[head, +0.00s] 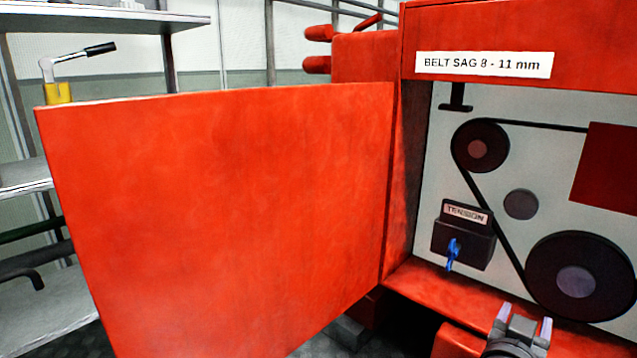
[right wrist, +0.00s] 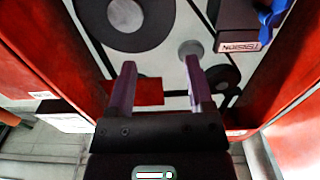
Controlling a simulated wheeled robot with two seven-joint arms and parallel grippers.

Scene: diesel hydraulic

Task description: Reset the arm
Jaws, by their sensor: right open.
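My right gripper (head: 523,322) shows at the bottom right of the head view, in front of the open red cabinet. In the right wrist view its two purple-grey fingers (right wrist: 158,82) are apart with nothing between them. The belt and pulleys on the pale panel lie beyond the fingers. A dark tension box (head: 463,238) with a blue knob (head: 452,252) is on the panel, up and left of the gripper in the head view. The blue knob also shows at the top right of the wrist view (right wrist: 270,16), apart from the fingers. My left gripper is out of view.
A large red door (head: 230,210) stands open to the left of the cabinet opening. The cabinet's red lower ledge (head: 450,292) runs beneath the panel. Large pulleys (head: 580,275) and a belt are on the right. A grey shelf (head: 110,20) stands behind the door.

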